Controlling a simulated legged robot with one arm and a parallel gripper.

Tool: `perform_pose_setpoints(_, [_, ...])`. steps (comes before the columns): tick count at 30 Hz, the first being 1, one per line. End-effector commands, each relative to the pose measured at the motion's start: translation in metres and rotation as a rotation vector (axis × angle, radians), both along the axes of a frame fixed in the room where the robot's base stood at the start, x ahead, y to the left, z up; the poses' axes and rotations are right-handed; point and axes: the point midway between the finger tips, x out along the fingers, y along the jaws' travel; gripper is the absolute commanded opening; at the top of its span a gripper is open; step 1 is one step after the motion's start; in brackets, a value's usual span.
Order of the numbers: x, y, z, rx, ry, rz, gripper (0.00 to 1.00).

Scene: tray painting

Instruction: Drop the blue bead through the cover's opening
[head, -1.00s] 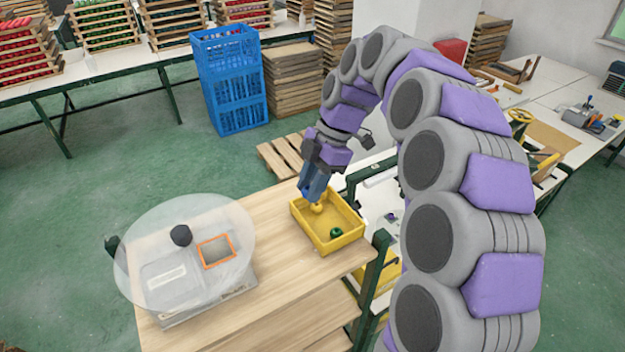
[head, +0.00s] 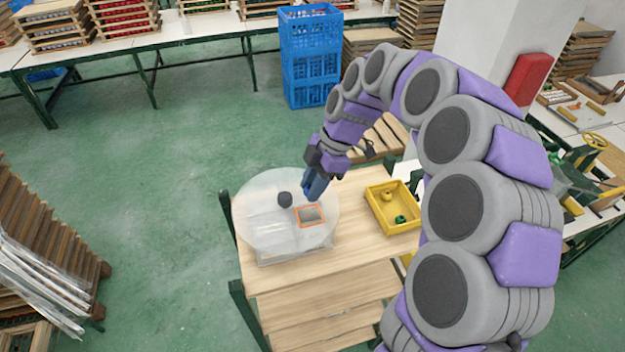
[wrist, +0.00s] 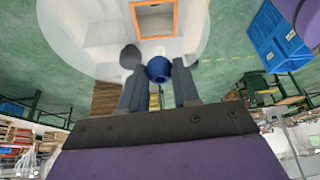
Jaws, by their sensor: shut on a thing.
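The blue bead (wrist: 158,69) is between my gripper's fingertips (wrist: 158,72) in the wrist view. In the head view my gripper (head: 311,192) is above the far right part of the round translucent cover (head: 262,198), and the bead is too small to make out. The cover has a dark knob (head: 285,199) and an orange-edged square opening (head: 311,215). The opening (wrist: 154,18) also shows at the top of the wrist view, ahead of the bead and apart from it. A pale box under the cover shows through it.
A yellow tray (head: 373,212) holding a yellow bead (head: 386,196) and a green bead (head: 401,219) stands right of the cover on the wooden table (head: 345,262). Blue crates (head: 310,60) stand on the floor behind. The table front is clear.

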Motion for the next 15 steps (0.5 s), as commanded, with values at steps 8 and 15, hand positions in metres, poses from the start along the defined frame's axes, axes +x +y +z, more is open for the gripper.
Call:
perform_pose_setpoints(8, [-0.001, 0.002, -0.018, -0.002, 0.003, 0.000, 0.03])
perform_pose_setpoints(15, [-0.001, 0.001, -0.040, -0.002, 0.004, 0.001, 0.03])
